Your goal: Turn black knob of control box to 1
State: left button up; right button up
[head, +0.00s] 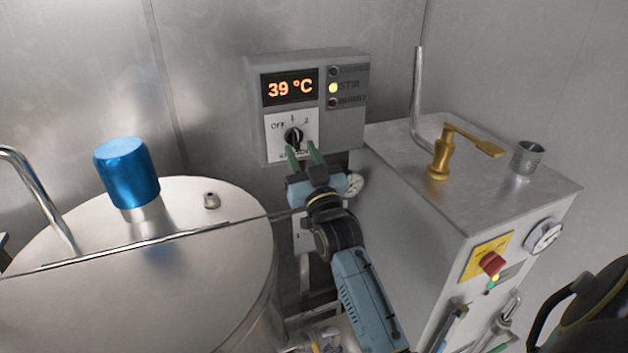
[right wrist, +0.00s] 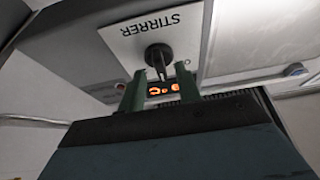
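The grey control box (head: 352,118) is on the back wall, with a lit display reading 39 °C (head: 290,88). Its black knob (head: 294,138) sits on a white plate marked OFF, 1 and 2; I cannot clearly tell which mark it points to. The knob (right wrist: 158,57) also shows in the right wrist view, close to the word STIRRER. My right gripper (head: 302,153) is just below and in front of the knob. Its two green fingers (right wrist: 159,92) are apart, with nothing between them. My left gripper is out of view.
A steel tank (head: 130,285) with a blue cap (head: 127,172) stands at the left. A metal cabinet (head: 400,215) with a brass tap (head: 440,155), metal cup (head: 528,158) and red knob (head: 492,263) stands at the right.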

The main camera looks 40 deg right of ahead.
jog(key=b+v, duration=0.1)
jog(key=v, duration=1.1)
jog(key=shift+b, duration=0.35)
jog(key=shift+w, duration=0.1)
jog(key=s+a+f+n+g+y, duration=0.25)
jog(key=a+f+g, duration=0.2)
jog(key=f, duration=0.45)
jog(key=s+a+f+n+g+y, duration=0.1)
jog(key=s+a+f+g, duration=0.1)
jog(key=s+f+g, duration=0.65)
jog(key=s+a+f+n+g+y, duration=0.1)
jog(key=s+a+f+g+y, duration=0.3)
jog(key=s, duration=0.7)
notch_tip(320, 180, down, 27)
jog(key=s+d+g+h+b, duration=0.1)
jog(key=s+g+h+b, duration=0.1)
jog(key=g, duration=0.1)
jog(key=s+d+f+b, duration=0.2)
jog(key=s+d+f, duration=0.1)
jog(key=s+f, duration=1.3)
jog(key=shift+f+g, duration=0.4)
jog(key=shift+f, duration=0.1)
